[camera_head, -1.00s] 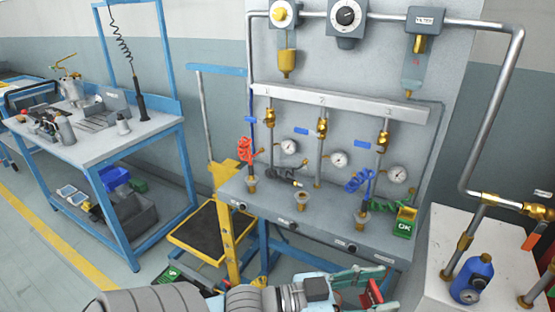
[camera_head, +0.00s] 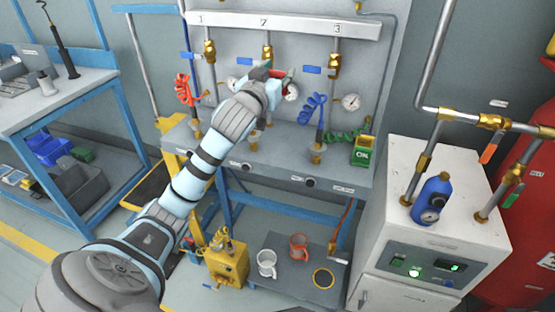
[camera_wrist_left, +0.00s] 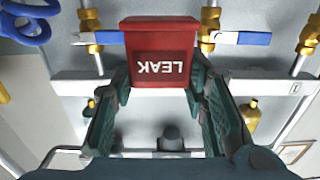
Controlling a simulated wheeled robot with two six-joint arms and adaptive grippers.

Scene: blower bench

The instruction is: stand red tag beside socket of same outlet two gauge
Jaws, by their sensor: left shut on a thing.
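My left gripper (camera_head: 274,82) is shut on the red tag (camera_wrist_left: 160,42), which reads LEAK upside down in the left wrist view. In the head view only a bit of the red tag (camera_head: 277,73) shows between the fingers, raised in front of the panel at the middle outlet, labelled 2. The gauge of outlet two (camera_head: 291,92) is partly hidden just right of the gripper. Its socket on the bench ledge (camera_head: 252,142) is mostly hidden by my arm. A green OK tag (camera_head: 362,153) stands at the ledge's right end. My right gripper is not in view.
A white cabinet (camera_head: 400,165) bearing a blue bottle (camera_head: 432,199) stands right of the bench.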

